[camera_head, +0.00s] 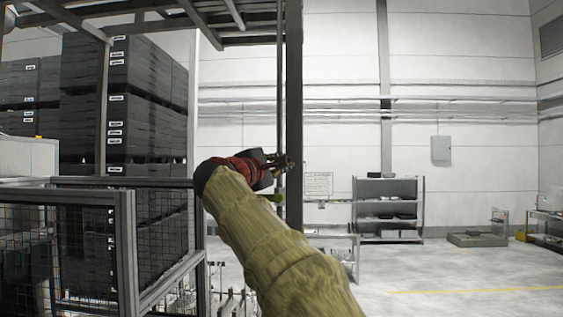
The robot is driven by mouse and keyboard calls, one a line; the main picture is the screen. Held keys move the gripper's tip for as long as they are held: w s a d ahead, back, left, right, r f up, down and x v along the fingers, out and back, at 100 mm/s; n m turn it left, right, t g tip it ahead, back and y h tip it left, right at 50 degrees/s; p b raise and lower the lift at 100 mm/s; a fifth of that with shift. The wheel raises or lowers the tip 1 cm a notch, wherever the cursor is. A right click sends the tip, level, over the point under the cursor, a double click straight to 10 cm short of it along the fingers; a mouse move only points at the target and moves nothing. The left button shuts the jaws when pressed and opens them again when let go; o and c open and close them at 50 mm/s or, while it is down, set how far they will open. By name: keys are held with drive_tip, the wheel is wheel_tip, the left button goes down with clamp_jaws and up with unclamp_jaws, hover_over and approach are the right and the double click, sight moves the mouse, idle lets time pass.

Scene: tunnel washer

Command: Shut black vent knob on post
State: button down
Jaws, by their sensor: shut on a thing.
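My gripper (276,163) is at the end of my arm in the middle of the head view, at the left side of a tall dark post (294,110). It is shut on a small dark part at the post, which fits the black vent knob. The fingers and wrist hide most of that part, so its shape and turn cannot be made out.
A metal-framed mesh fence (126,250) stands at the left, with stacked dark crates (120,100) behind it. A grey shelf (388,185) stands at the back right. A thin pipe (280,80) runs beside the post. The floor at the right is open.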

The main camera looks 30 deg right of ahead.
drive_tip(key=shift+s+r+m+g+y+p, duration=0.15)
drive_tip(key=shift+m+g+y+p, duration=0.25)
drive_tip(key=shift+m, duration=1.5)
drive_tip(key=c, duration=1.9)
unclamp_jaws()
drive_tip(key=shift+f, duration=0.25)
drive_tip(key=v, duration=1.2)
drive_tip(key=shift+r, duration=0.15)
